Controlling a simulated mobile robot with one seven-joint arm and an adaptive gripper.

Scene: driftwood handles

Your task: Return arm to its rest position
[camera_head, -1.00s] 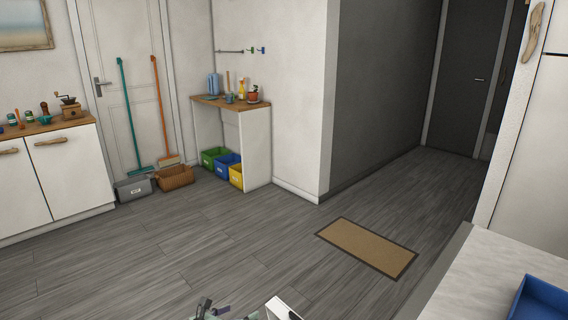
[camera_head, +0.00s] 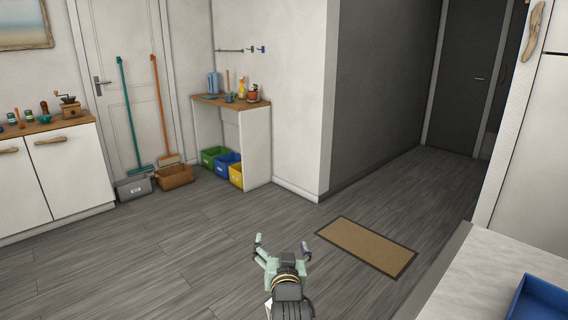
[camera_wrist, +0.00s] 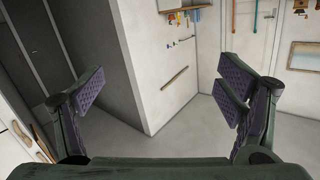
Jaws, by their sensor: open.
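My gripper (camera_head: 281,246) is in the lower middle of the head view, above the grey floor. Its two pale green fingers are spread apart, with nothing between them. In the wrist view my gripper (camera_wrist: 160,92) also shows open and empty, its purple ridged pads wide apart. My dark wrist with a yellow ring shows behind the fingers at the bottom of the head view. The rest of my arm is out of view.
A brown doormat (camera_head: 366,246) lies on the floor right of my gripper. A pale counter (camera_head: 468,275) with a blue tray (camera_head: 541,299) is at lower right. Bins, a basket (camera_head: 174,176) and a small table (camera_head: 232,104) stand farther back. The floor at left is clear.

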